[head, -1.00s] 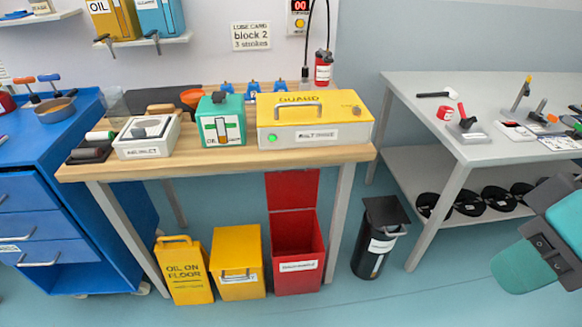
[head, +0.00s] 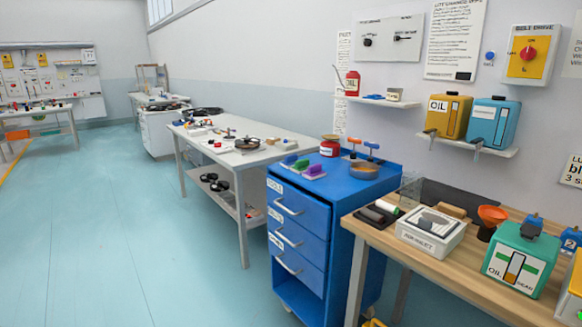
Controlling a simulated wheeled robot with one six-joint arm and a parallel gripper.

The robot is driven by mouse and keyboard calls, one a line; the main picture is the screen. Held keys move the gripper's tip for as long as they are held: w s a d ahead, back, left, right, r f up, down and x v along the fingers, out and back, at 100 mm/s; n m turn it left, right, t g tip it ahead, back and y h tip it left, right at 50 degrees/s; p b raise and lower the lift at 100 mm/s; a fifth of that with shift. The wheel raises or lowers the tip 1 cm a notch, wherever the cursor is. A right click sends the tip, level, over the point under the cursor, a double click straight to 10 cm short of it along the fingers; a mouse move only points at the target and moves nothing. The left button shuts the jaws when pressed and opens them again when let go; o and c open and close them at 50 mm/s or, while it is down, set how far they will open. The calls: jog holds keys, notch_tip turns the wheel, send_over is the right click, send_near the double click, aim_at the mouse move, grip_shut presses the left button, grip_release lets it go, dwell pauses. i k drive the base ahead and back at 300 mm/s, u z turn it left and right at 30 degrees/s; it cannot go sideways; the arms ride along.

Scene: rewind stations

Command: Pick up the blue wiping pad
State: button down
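No blue wiping pad can be made out for certain. Small blue, green and purple pieces (head: 301,166) sit at the front left of the blue drawer cabinet's top (head: 335,187). They are too small to tell whether one is a pad.
The bench holds a white tray box (head: 431,233), a green oil box (head: 521,260), an orange funnel (head: 491,215) and dark rolls (head: 374,216). A grey table (head: 265,153) stands beyond the cabinet. The blue floor (head: 110,240) at left is clear.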

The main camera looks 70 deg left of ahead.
aim_at(289, 161)
jog(key=u, duration=2.3)
